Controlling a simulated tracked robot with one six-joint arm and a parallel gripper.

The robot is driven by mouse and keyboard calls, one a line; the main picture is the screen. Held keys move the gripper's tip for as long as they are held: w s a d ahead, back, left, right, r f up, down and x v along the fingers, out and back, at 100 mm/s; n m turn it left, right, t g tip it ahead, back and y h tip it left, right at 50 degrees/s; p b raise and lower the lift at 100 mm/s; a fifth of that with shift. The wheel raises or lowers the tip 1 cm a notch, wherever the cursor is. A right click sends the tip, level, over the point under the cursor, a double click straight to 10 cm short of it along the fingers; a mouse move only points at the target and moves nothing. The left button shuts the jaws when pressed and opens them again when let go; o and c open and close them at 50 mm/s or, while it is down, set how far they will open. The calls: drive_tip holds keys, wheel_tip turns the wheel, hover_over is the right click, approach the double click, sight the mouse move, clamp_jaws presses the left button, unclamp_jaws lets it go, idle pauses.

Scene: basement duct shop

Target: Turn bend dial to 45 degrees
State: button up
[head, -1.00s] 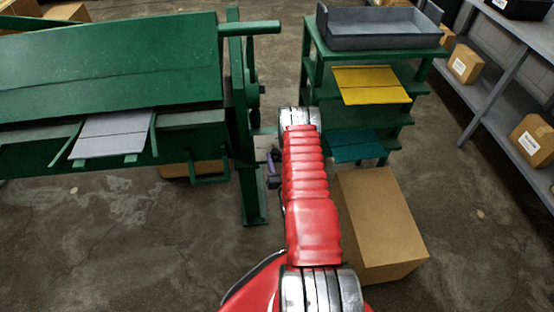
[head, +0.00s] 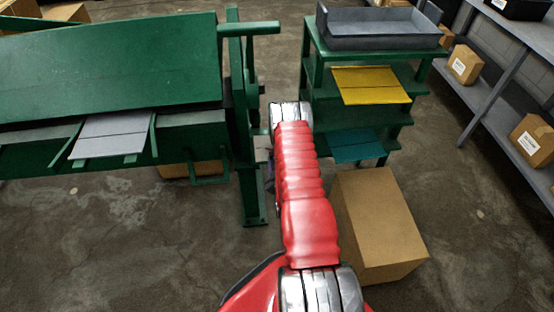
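The green bending machine (head: 110,65) stands at the left in the head view, with its end post (head: 249,170) beside my arm. I cannot make out the bend dial or any angle marks on it. A round green part (head: 254,88) shows edge-on at the post, and I cannot tell what it is. My red arm reaches forward, its far end close to the right side of the post. My gripper is almost wholly hidden behind the arm; only small dark and purple bits show left of it. I cannot tell whether it touches anything.
A grey sheet (head: 113,136) rests on supports at the machine's front. A green rack (head: 385,55) with a grey tray (head: 382,32), a yellow sheet (head: 371,85) and a teal sheet (head: 355,145) stands right of my arm. A cardboard box (head: 380,220) is close on the right.

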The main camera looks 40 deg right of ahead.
drive_tip(key=shift+s+f+n+g, duration=0.2)
drive_tip(key=shift+n+g, duration=0.1)
drive_tip(key=shift+n, duration=0.4)
drive_tip(key=o, duration=0.8)
drive_tip(key=shift+o, duration=1.3)
drive_tip(key=shift+w+r+h, duration=0.15)
drive_tip(key=shift+h, duration=0.15)
drive_tip(key=shift+a, duration=0.1)
drive_tip(key=v, duration=1.3)
drive_tip(key=shift+s, duration=0.4)
